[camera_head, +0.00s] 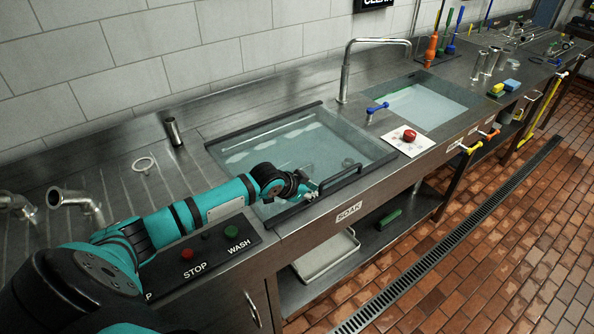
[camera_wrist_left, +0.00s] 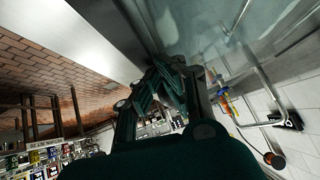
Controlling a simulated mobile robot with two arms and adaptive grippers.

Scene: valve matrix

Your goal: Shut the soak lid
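The soak lid (camera_head: 350,147) is a clear pane with dark edging over the front left basin, marked by the SOAK label (camera_head: 349,211). It lies flat or almost flat; I cannot tell whether it rests fully on the rim. Its black bar handle (camera_head: 341,180) runs along the front edge. My left gripper (camera_head: 311,189) is at the left end of this handle, close to the front rim; contact is unclear. In the left wrist view its fingers (camera_wrist_left: 168,80) come together with nothing visible between them, below the glassy pane (camera_wrist_left: 210,35). My right gripper is not in view.
A tap (camera_head: 346,70) stands behind the basin. A blue-handled valve (camera_head: 377,108) and a red button (camera_head: 409,135) are to the right, before a second water-filled basin (camera_head: 425,104). STOP and WASH buttons (camera_head: 187,255) lie under my left arm. The tiled floor in front is clear.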

